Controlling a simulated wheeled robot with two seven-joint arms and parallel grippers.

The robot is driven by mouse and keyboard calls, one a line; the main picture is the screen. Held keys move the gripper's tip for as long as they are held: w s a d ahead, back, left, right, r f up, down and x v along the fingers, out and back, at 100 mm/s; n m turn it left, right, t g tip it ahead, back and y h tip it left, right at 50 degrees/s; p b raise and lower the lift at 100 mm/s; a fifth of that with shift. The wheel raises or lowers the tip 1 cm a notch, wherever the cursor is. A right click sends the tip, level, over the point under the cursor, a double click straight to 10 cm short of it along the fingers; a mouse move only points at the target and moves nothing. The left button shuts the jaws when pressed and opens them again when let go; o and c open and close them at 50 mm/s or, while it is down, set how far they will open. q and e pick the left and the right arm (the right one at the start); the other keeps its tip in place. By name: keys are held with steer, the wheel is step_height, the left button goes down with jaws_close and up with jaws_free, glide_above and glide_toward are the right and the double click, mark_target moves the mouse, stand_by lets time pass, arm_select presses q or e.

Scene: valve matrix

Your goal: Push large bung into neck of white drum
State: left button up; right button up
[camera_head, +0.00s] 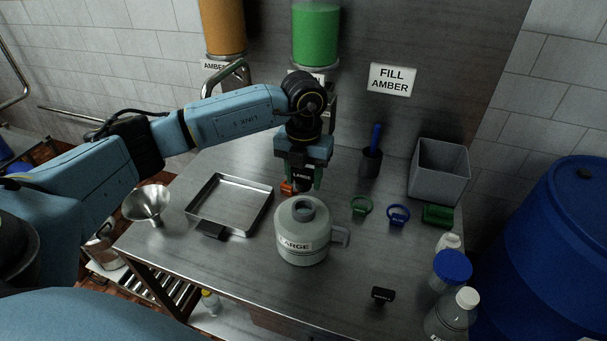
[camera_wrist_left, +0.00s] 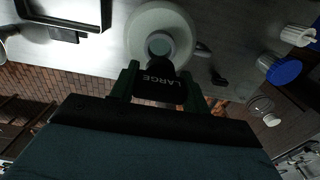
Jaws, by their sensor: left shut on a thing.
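The white drum (camera_head: 284,256), pale grey-white with a LARGE label and a side handle, stands upright on the steel table. Its round neck (camera_head: 309,206) is open on top; the drum also shows in the left wrist view (camera_wrist_left: 138,32). My left gripper (camera_head: 302,182) is shut on the large bung (camera_head: 301,175), a black piece marked LARGE, which also shows in the left wrist view (camera_wrist_left: 160,88). In the head view they are just behind and above the neck. The bung appears outside the neck; its exact height above the drum is hard to tell. My right gripper is not in view.
A metal tray (camera_head: 234,229) and a funnel (camera_head: 147,205) lie left of the drum. Green (camera_head: 361,207) and blue (camera_head: 398,214) rings, a grey bin (camera_head: 439,172) and bottles (camera_head: 452,318) are at the right. A small black piece (camera_head: 383,294) lies in front. An orange block (camera_head: 287,188) is behind the drum.

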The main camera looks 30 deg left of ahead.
mark_target(304, 192)
arm_select(q)
steer(key=shift+f+b, duration=1.7)
steer(key=shift+f, duration=0.85)
steer(key=shift+f+b, duration=0.9)
steer(key=shift+f, duration=0.2)
steer(key=shift+r, duration=0.1)
steer(key=shift+r+p, duration=2.25)
steer(key=shift+r, duration=1.1)
